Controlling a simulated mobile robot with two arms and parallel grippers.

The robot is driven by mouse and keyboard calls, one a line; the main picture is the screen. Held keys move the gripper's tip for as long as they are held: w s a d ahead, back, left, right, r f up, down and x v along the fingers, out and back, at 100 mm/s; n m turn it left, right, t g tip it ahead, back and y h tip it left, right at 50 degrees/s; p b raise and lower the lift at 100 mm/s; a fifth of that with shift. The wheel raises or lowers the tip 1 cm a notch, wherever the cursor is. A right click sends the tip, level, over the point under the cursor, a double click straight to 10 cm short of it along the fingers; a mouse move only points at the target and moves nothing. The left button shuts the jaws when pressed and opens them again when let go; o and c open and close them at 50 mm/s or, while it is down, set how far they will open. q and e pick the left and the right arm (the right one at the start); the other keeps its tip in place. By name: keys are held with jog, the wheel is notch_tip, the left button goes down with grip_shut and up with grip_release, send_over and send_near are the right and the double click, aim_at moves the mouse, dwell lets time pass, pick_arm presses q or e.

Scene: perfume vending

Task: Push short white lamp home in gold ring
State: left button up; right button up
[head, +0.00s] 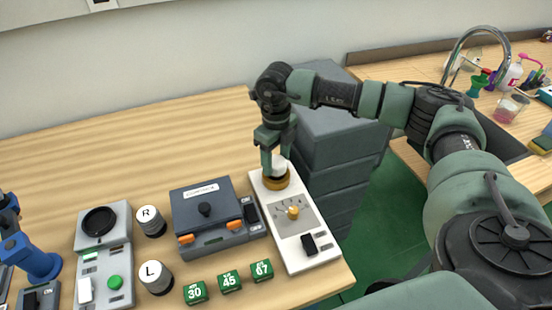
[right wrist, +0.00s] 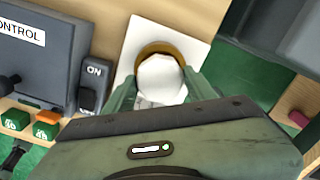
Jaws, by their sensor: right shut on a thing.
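The short white lamp (head: 280,162) stands upright at the gold ring (head: 276,181) on the far end of a white panel. My right gripper (head: 274,158) comes down from above with its fingers on either side of the lamp and is shut on it. In the right wrist view the white lamp (right wrist: 161,78) lies between the two green fingers, with the gold ring (right wrist: 150,48) showing around its far side. How deep the lamp sits in the ring is hidden by the fingers.
The white panel (head: 290,222) also bears a gold knob (head: 293,212) and a black switch (head: 309,244). A dark control box (head: 207,207) stands just left. Two cylinders marked R (head: 150,221) and L (head: 156,277) and several green numbered blocks (head: 229,281) stand nearby. The table behind is clear.

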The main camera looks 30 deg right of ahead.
jog(key=shift+f+b, duration=0.4)
jog(key=shift+f, duration=0.1)
dwell(0.6)
jog(key=o, duration=1.2)
jog(key=o, duration=0.4)
jog(key=shift+r+p, duration=2.25)
jog(key=shift+r, duration=1.3)
